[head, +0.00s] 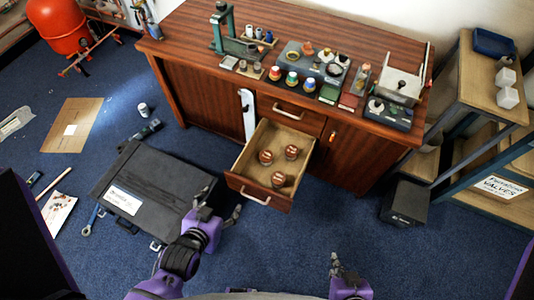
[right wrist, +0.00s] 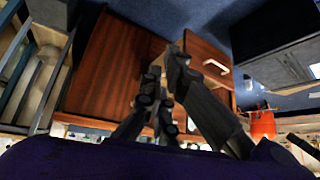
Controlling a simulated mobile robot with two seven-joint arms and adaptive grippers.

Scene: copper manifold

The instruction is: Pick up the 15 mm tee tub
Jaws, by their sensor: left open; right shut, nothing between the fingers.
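Three small round tubs with copper-coloured contents stand in the open drawer (head: 240,183): one at left (head: 266,157), one at right (head: 291,152) and one nearer the front (head: 278,179). Their labels are too small to read, so I cannot tell which is the 15 mm tee tub. My left gripper (head: 222,202) is open and empty, left of the drawer front and over the edge of the black case. My right gripper (head: 337,263) is shut and empty, low in the head view, in front of the cabinet and right of the drawer. Its fingers also show in the right wrist view (right wrist: 165,85).
The wooden cabinet (head: 180,95) carries fittings, jars and tools on top. A black case (head: 150,170) lies on the floor left of the drawer. A black bin (head: 405,202) and a shelf rack (head: 470,85) stand at right. Blue carpet before the drawer is clear.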

